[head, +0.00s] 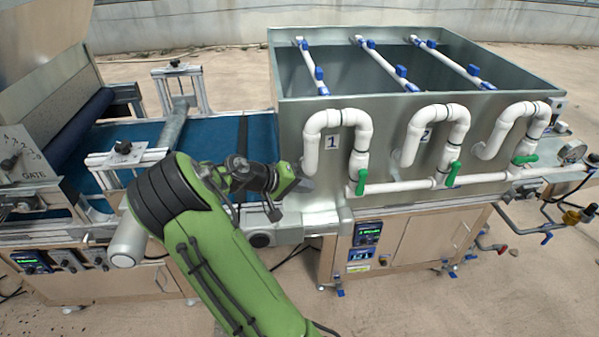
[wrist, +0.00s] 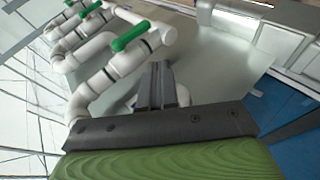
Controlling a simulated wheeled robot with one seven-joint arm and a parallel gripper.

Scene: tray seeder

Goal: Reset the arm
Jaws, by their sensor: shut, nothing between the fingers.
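My green arm reaches in from the bottom of the head view. My gripper (head: 303,178) is at its far end, close to the left white pipe (head: 320,133) by the label 1 on the metal tank (head: 388,112). In the wrist view my gripper (wrist: 156,72) has its dark fingers together with nothing between them. Just past them in that view are a white pipe (wrist: 92,88) and a green valve handle (wrist: 131,36). I cannot tell whether the fingertips touch the pipe or tank wall.
A blue conveyor belt (head: 118,134) runs left of the tank. Two more bent white pipes with green handles stand to the right. A pressure gauge (head: 572,152) and brass fittings stick out at far right.

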